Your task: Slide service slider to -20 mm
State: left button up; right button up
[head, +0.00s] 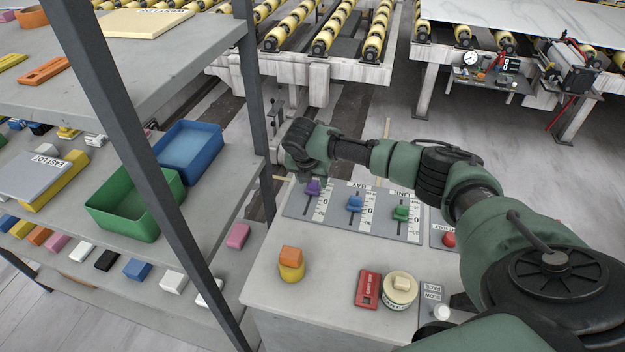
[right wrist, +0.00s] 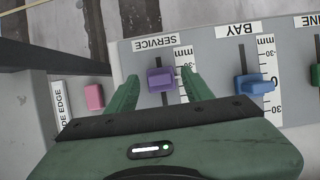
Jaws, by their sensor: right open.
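The service slider has a purple knob (head: 313,187) on a grey panel (head: 337,222); in the right wrist view the purple knob (right wrist: 160,80) stands below the SERVICE label. Its mm scale is partly covered by a finger, so I cannot read the exact value. My right gripper (right wrist: 160,76) is open, with one green finger on each side of the purple knob and a visible gap to both. In the head view my right gripper (head: 302,162) is above the knob, its fingertips mostly hidden. My left gripper is not in view.
The blue BAY knob (right wrist: 255,87) stands to the right of the gripper, with the green LINE knob (head: 400,212) beyond it. Orange and yellow blocks (head: 291,256), a red box (head: 368,290) and a round tin (head: 400,292) stand on the console. A shelf post (head: 262,110) rises at left.

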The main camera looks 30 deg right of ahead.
jog(key=b+v, duration=0.1)
jog(key=v, duration=0.6)
jog(key=shift+r, duration=0.2)
